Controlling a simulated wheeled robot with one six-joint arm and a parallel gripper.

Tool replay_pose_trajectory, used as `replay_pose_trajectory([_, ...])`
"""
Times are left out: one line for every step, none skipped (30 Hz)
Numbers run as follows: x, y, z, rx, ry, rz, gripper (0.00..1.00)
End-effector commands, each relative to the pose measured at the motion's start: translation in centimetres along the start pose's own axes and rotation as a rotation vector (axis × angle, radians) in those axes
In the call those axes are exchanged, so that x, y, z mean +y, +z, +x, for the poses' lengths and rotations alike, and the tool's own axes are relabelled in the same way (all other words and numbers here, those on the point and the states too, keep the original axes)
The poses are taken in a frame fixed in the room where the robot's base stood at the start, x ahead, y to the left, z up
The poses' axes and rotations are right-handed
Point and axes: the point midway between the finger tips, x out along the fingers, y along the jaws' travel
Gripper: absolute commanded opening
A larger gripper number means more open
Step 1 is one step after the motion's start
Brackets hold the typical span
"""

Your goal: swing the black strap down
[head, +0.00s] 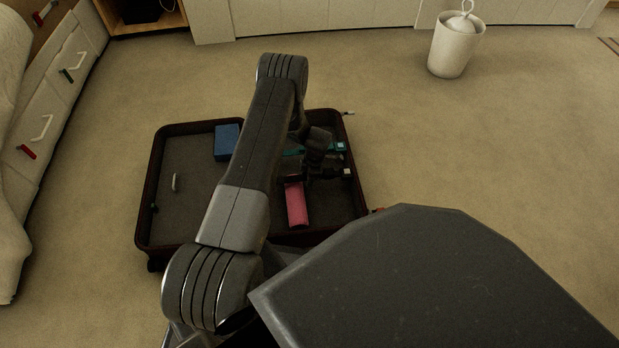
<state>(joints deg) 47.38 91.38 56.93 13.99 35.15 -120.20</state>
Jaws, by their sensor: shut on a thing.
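The open dark suitcase (143,205) lies on the floor beneath my arm. My gripper (318,168) is low over its right half, just above the pink roll. It is shut on a dark piece that looks like the black strap (340,173), with a small pale end at its right. Strap and fingers are both dark and blend together, so the exact grip is hard to see. My arm hides the middle of the suitcase and part of the strap.
A white bin (455,48) stands at the back right. Drawers (50,100) line the left. The carpet right of the suitcase is clear.

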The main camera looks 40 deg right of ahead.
Motion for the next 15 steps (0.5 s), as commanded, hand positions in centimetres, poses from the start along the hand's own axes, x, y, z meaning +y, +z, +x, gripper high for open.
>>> replay_pose_trajectory([0.08,0.09,0.45,0.008,0.002,0.000,0.00])
replay_pose_trajectory([0.09,0.08,0.54,0.014,0.002,-0.001,0.00])
replay_pose_trajectory([0.09,0.07,0.63,0.021,0.002,0.000,0.00])
replay_pose_trajectory([0.09,0.07,0.68,0.025,0.001,0.000,0.00])
replay_pose_trajectory([0.09,0.07,0.73,0.029,0.001,-0.001,0.00])
replay_pose_trajectory([0.10,0.08,0.78,0.033,0.001,-0.002,0.00])
replay_pose_trajectory([0.10,0.08,0.80,0.035,0.001,-0.002,0.00])
replay_pose_trajectory([0.10,0.08,0.82,0.037,0.002,-0.002,0.00])
replay_pose_trajectory([0.10,0.07,0.85,0.039,0.002,-0.002,0.00])
replay_pose_trajectory([0.10,0.07,0.86,0.041,0.002,-0.001,0.00])
replay_pose_trajectory([0.10,0.06,0.87,0.041,0.002,-0.001,0.00])
replay_pose_trajectory([0.09,0.06,0.88,0.042,0.002,-0.001,0.00])
replay_pose_trajectory([0.09,0.06,0.88,0.042,0.002,-0.001,0.00])
replay_pose_trajectory([0.09,0.06,0.89,0.042,0.002,-0.001,0.00])
replay_pose_trajectory([0.08,0.06,0.90,0.042,0.002,-0.001,0.00])
